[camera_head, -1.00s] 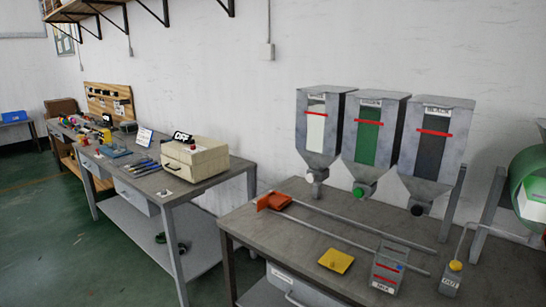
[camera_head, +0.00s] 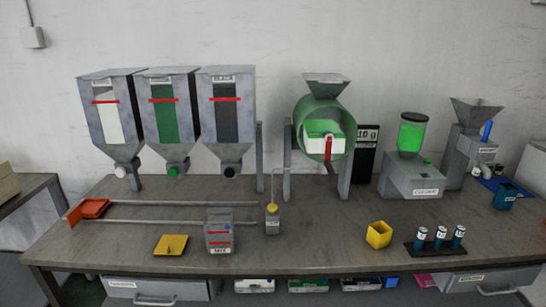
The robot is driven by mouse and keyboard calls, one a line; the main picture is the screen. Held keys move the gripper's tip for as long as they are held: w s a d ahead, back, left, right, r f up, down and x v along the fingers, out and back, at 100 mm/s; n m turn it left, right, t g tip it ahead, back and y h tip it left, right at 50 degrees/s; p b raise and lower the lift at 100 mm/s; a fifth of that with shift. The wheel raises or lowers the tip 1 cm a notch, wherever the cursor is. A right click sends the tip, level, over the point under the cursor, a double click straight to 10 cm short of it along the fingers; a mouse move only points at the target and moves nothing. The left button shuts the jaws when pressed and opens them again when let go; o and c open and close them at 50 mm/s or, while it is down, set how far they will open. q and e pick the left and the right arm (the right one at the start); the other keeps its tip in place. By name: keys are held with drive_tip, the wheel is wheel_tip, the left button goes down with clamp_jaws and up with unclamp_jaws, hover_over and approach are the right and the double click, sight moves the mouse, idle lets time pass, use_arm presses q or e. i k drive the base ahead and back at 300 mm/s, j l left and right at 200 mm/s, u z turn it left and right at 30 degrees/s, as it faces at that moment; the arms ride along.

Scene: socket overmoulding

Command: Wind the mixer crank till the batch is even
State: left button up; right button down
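The mixer is a green drum (camera_head: 308,108) held between grey posts, with a grey funnel (camera_head: 326,88) above it. Green and white material shows through its front opening (camera_head: 318,135). A red handle (camera_head: 328,148), which looks like the crank, hangs at the front of the drum, pointing down. Neither of my grippers is in view.
Three grey hoppers (camera_head: 165,75) stand at the left behind two rails. A grey box (camera_head: 219,238), a yellow plate (camera_head: 172,245), a yellow cup (camera_head: 378,234) and a rack of vials (camera_head: 424,249) lie toward the bench front. A colour dispenser (camera_head: 412,182) is right of the mixer.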

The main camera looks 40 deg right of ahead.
sight(329, 135)
drive_tip(key=j+z, duration=0.1)
drive_tip(key=z, duration=0.3)
drive_tip(key=j+z, duration=0.1)
drive_tip(key=z, duration=0.25)
drive_tip(key=j+z, duration=0.15)
drive_tip(key=z, duration=0.25)
